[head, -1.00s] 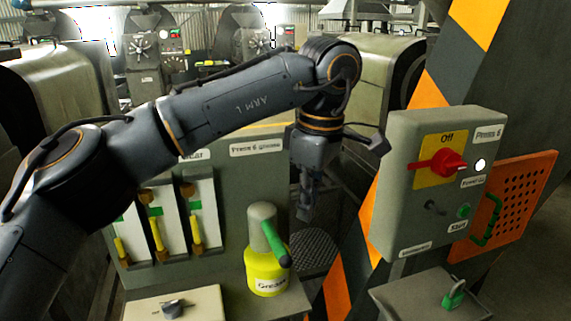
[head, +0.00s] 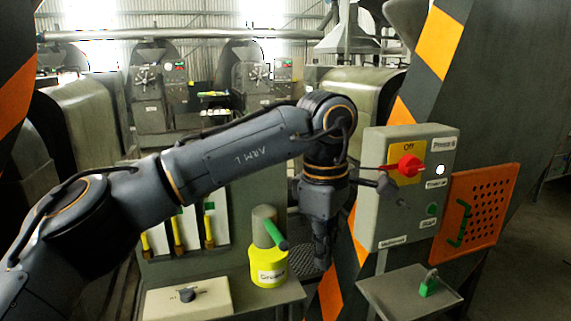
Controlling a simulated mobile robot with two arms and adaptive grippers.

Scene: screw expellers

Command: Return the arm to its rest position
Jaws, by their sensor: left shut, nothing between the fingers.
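My left arm comes in from the left and reaches across the middle of the head view. Its gripper (head: 322,262) hangs pointing down, shut and empty. It is between the yellow grease pot (head: 268,262) and the grey Press 6 switch box (head: 412,190), apart from both as far as I can tell. The box's red rotary switch (head: 408,167) points left on a yellow plate marked Off. A green Start button (head: 432,209) is below it. My right gripper is not in view.
An orange perforated panel (head: 483,205) with a green handle is right of the box. A padlock (head: 429,284) stands on a small grey shelf (head: 385,292). A cream box with a dark knob (head: 188,297) is at the lower left. Striped columns and presses stand behind.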

